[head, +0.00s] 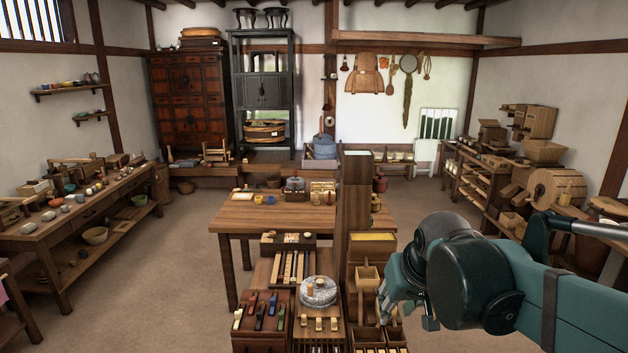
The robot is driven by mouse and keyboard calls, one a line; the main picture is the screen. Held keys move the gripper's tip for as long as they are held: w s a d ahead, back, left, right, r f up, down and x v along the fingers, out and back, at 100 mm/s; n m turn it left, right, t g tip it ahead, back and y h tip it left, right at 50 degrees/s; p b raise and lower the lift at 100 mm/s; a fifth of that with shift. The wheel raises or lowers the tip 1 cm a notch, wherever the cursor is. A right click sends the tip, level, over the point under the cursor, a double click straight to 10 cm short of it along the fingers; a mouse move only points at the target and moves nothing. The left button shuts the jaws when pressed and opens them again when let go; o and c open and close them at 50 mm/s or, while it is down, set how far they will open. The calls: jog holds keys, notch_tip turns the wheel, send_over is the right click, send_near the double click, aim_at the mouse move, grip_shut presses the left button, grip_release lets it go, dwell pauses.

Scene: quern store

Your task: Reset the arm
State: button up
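My arm, teal with dark joint caps, reaches in from the right edge over the right side of the front work stand (262,275). My gripper (408,305) hangs at its left end, pointing down beside the small wooden boxes at the stand's right. Teal finger parts show below the wrist, partly hidden by the arm itself. I cannot tell how far apart they are or whether anything is between them.
The stand holds a round grey quern stone (319,292), coloured-handled tools (259,312) and small wooden boxes (368,277). A tall wooden post (354,200) rises close by. Behind is a table (240,215). Laden benches line the left (75,222) and right walls. Open floor (165,270) lies left.

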jog(key=s+d+f+t, duration=0.1)
jog(key=s+f, duration=0.1)
jog(key=s, duration=0.4)
jog(key=s+d+f, duration=0.2)
jog(key=s+f, duration=0.1)
jog(key=s, duration=0.4)
jog(key=shift+s+d+t, duration=0.2)
jog(key=shift+s+t, duration=0.1)
jog(key=shift+t, duration=0.1)
jog(key=shift+o, duration=0.2)
jog(key=shift+w+r, duration=0.1)
dwell(1.5)
